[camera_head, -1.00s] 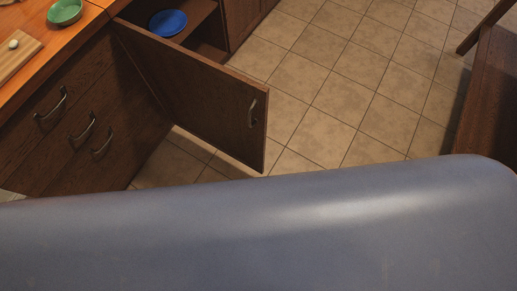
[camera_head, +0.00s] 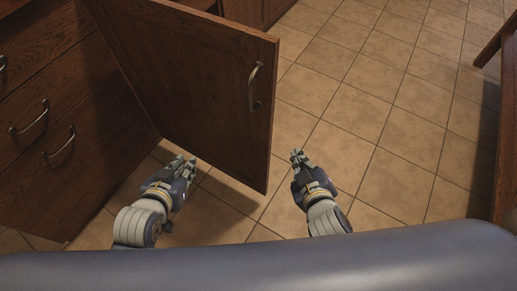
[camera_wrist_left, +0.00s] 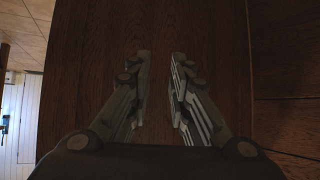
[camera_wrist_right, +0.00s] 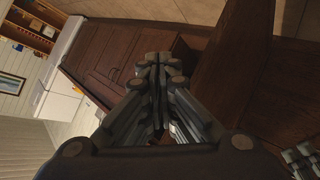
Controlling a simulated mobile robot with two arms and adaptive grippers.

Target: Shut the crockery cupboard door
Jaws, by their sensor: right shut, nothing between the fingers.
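The brown wooden cupboard door (camera_head: 190,85) stands open, swung out from the drawer front, with its handle side facing me. Its metal handle (camera_head: 254,87) is near the free right edge. My left gripper (camera_head: 180,163) is open and empty, near the door's lower edge on the handle side; whether it touches cannot be told. Brown wood fills the left wrist view behind its fingers (camera_wrist_left: 160,90). My right gripper (camera_head: 298,155) is shut and empty, just right of the door's free edge and apart from it. It also shows in the right wrist view (camera_wrist_right: 156,62).
A drawer unit (camera_head: 60,110) with several metal handles stands at the left. Tiled floor (camera_head: 385,120) is clear to the right of the door. A brown wooden piece of furniture (camera_head: 506,165) stands at the far right edge.

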